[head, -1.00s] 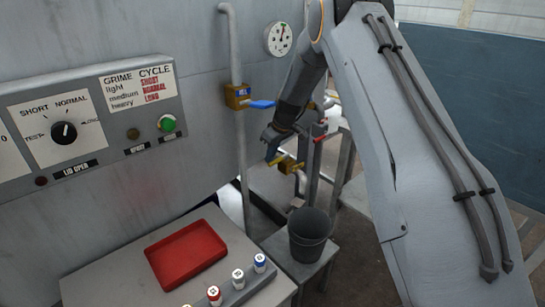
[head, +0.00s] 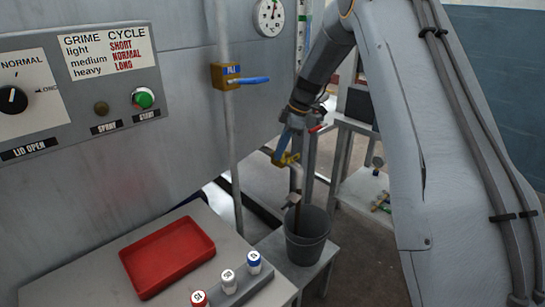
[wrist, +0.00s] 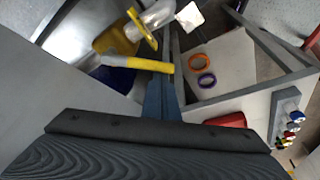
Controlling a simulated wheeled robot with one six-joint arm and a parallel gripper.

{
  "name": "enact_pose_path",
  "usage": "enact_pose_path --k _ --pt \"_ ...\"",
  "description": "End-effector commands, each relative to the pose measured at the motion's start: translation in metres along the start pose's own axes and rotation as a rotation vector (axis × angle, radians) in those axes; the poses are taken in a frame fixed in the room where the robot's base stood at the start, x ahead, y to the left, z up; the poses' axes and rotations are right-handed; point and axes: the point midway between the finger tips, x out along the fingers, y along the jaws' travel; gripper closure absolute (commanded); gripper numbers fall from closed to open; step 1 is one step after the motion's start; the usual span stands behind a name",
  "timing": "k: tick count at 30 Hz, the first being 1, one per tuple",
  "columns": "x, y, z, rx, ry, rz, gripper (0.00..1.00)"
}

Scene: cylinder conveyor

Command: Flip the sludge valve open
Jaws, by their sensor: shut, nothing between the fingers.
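The sludge valve (head: 289,159) has a brass-yellow body on a pipe above the bucket in the head view. In the wrist view its yellow lever (wrist: 135,63) lies nearly level across the picture, with the brass body (wrist: 113,40) behind it at upper left. My gripper (head: 283,143) is shut and empty, pointing down right at the valve. In the wrist view its narrow blue-grey fingers (wrist: 160,92) end at the lever, near its right end. I cannot tell whether they touch it. The fingers partly hide the valve in the head view.
A dark bucket (head: 307,246) stands below the valve. A blue-handled valve (head: 240,78) is up left, and a red lever (head: 317,128) is close to my wrist. A red tray (head: 168,277) and capped bottles (head: 228,280) are on the front table. An orange ring (wrist: 200,62) lies on a shelf.

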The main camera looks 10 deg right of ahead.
Motion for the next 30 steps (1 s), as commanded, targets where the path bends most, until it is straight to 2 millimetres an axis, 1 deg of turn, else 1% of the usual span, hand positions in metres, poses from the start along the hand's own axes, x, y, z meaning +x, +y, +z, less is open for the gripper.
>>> enact_pose_path --k 1,6,12,22,30 --pt "0.001 0.002 0.007 -0.036 0.0 -0.012 1.0" --pt "-0.007 0.002 0.025 -0.18 -0.001 -0.065 1.0" --pt "-0.012 0.004 0.037 -0.355 -0.002 -0.13 1.0" --pt "-0.014 0.008 0.042 -0.586 -0.001 -0.215 1.0" --pt "-0.016 0.011 0.043 -0.585 -0.001 -0.215 1.0"
